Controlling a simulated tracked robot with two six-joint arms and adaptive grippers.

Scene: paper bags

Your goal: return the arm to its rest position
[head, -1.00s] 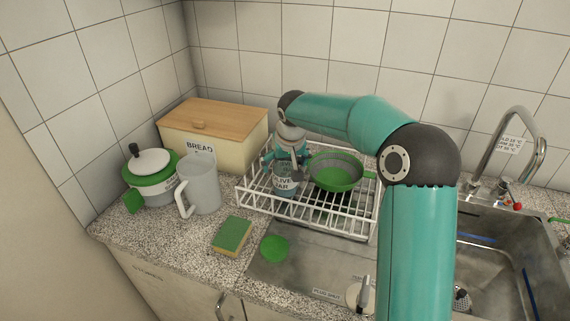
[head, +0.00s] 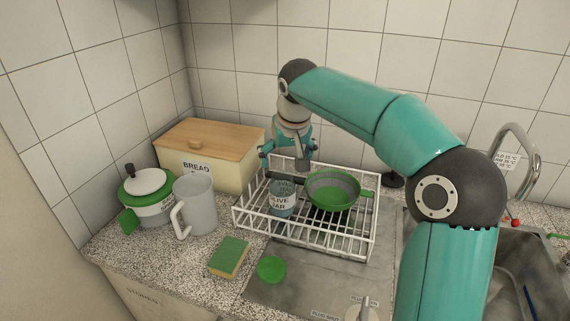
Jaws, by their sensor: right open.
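My right arm comes in from the lower right and bends over the white dish rack (head: 300,235). My right gripper (head: 283,160) hangs at the end of it, pointing down, open and empty, above the back left part of the rack. The olive jar (head: 282,203), a grey-blue labelled jar, stands upright in the rack below the gripper, apart from it. My left gripper is not in view.
A green colander (head: 333,190) sits in the rack. To the left are a bread box (head: 208,150), a grey jug (head: 197,203) and a green-white pot (head: 148,195). A sponge (head: 229,256) and green lid (head: 271,269) lie in front. The sink and tap (head: 521,160) are right.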

